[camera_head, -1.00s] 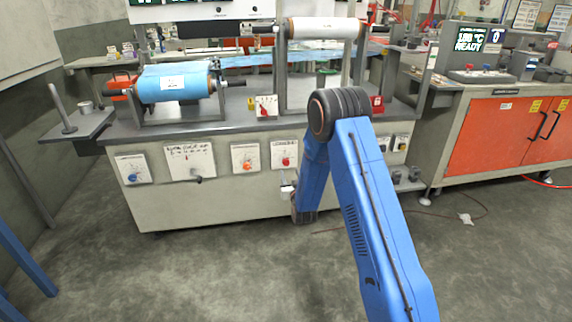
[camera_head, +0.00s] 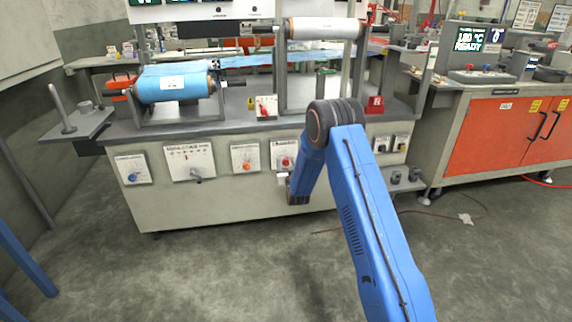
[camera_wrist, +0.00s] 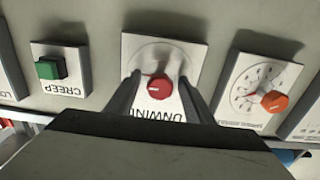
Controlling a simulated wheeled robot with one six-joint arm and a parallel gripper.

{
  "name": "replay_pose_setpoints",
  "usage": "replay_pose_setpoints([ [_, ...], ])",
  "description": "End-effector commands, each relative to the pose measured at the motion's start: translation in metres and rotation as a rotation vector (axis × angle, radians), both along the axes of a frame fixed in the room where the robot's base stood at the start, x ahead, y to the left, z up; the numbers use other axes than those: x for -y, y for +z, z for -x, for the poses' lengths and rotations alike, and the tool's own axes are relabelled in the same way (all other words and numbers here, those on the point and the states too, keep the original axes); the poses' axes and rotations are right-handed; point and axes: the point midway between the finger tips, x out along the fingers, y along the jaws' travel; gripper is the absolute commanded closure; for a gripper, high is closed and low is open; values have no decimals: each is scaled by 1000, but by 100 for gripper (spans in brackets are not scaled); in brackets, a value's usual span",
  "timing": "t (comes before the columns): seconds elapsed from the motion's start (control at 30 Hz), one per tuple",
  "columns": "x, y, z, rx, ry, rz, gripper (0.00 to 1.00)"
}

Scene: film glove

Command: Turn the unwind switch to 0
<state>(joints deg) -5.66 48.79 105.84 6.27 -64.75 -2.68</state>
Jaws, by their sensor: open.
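The unwind switch is a red knob (camera_wrist: 158,88) on a white plate marked UNWIND (camera_wrist: 150,52), upside down in the wrist view. My gripper (camera_wrist: 159,98) is open, with one dark finger on each side of the knob. I see gaps between the fingers and the knob, and cannot tell how deep the tips reach. The pointer and scale marks of the switch are not readable.
An orange knob (camera_wrist: 274,101) on a dial plate is to the right in the wrist view, and a green CREEP button (camera_wrist: 50,67) to the left.

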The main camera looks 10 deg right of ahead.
Motion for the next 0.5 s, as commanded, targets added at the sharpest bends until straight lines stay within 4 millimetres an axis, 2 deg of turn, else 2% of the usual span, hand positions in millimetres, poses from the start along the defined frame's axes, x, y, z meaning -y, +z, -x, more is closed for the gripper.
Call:
replay_pose_setpoints([
  [0.03, 0, 0, 0, 0, 0, 0, 52],
  [0.07, 0, 0, 0, 0, 0, 0, 57],
  [0.2, 0, 0, 0, 0, 0, 0, 91],
  [0.23, 0, 0, 0, 0, 0, 0, 94],
  [0.5, 0, 0, 0, 0, 0, 18, 93],
])
